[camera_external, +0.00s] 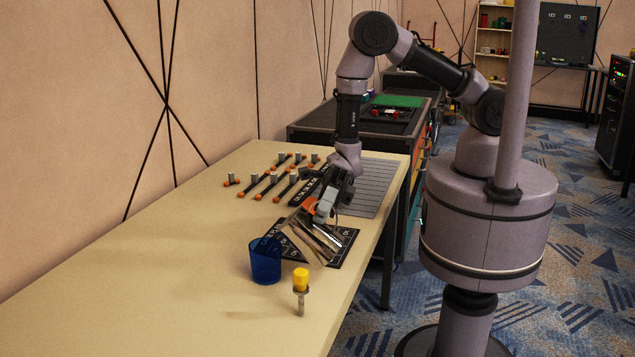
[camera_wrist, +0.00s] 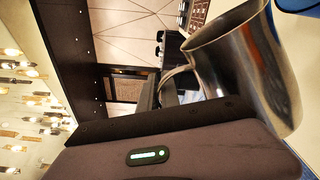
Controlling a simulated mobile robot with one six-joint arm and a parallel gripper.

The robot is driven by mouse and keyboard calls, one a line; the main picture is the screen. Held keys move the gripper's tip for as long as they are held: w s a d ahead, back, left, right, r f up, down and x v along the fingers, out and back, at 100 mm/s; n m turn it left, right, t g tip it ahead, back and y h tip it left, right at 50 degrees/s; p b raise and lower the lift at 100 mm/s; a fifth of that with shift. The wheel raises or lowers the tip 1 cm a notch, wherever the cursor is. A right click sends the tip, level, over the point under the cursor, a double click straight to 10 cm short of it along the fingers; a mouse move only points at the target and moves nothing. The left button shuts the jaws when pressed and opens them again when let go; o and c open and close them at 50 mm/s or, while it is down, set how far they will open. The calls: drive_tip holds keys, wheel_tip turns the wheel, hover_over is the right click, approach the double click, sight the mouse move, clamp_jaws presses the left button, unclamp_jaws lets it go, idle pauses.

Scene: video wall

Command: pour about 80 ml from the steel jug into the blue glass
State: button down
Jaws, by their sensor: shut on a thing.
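The steel jug (camera_external: 308,241) is shiny metal and tilted above the table, to the right of the blue glass. My gripper (camera_external: 318,209) is shut on it, on its upper side in the outside view. The jug also shows large in the wrist view (camera_wrist: 245,65), with its handle at the dark jaws. The blue glass (camera_external: 265,262) stands upright on the table. A blue edge in the top right corner of the wrist view (camera_wrist: 298,5) looks like its rim. I cannot see any liquid or stream, and the jug's inside is hidden.
A yellow-topped small object (camera_external: 301,287) stands just in front and right of the glass. A dark printed mat (camera_external: 345,238) lies under the jug. Several orange-and-grey pieces (camera_external: 270,181) lie farther back, beside a grey slatted panel (camera_external: 374,184). The table's front left is clear.

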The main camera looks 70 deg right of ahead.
sight(306, 230)
drive_tip(key=shift+w+r+m+p, duration=0.4)
drive_tip(key=shift+r+m+p, duration=0.1)
drive_tip(key=shift+r+p, duration=0.15)
drive_tip(key=shift+w+a+f+m, duration=0.1)
drive_tip(key=shift+w+f+m, duration=0.05)
drive_tip(key=shift+w+m, duration=0.4)
drive_tip(key=shift+m, duration=0.15)
drive_tip(key=shift+w+a, duration=0.1)
drive_tip(key=shift+w, duration=0.05)
drive_tip(key=shift+w+r+m+p, duration=0.5)
drive_tip(key=shift+w+m+p, duration=0.1)
drive_tip(key=shift+m+p, duration=0.15)
drive_tip(key=shift+w+a+m, duration=0.1)
drive_tip(key=shift+w+m, duration=0.05)
drive_tip(key=shift+m, duration=0.1)
drive_tip(key=shift+r, duration=0.1)
drive_tip(key=shift+w+a+r+m+p, duration=0.1)
drive_tip(key=shift+w+r+m+p, duration=0.15)
drive_tip(key=shift+w+m+p, duration=0.35)
drive_tip(key=shift+w+a+r+m+p, duration=0.1)
drive_tip(key=shift+w+r+m+p, duration=0.15)
drive_tip(key=shift+w+p, duration=0.6)
